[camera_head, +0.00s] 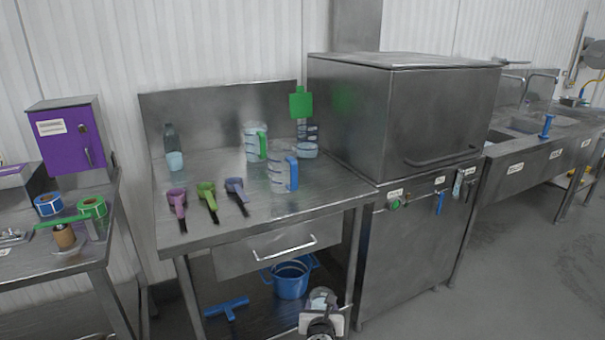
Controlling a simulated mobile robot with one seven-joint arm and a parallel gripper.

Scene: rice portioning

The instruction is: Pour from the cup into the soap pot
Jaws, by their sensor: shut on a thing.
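My gripper (321,318) is at the bottom edge, in front of the steel table. It is small and partly cut off by the frame. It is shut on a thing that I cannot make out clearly. On the table stand a clear jug with a blue handle (277,173) and, behind it, a clear jug with a green handle (252,143). Pink (177,197), green (206,191) and purple (235,185) scoops lie in a row at the front left. I cannot tell which vessel is the soap pot.
The steel table (215,232) holds a bottle (173,150) at the back left. A blue bucket (290,280) and a blue tool (228,307) are on its lower shelf. A large steel machine (440,115) stands right of it.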

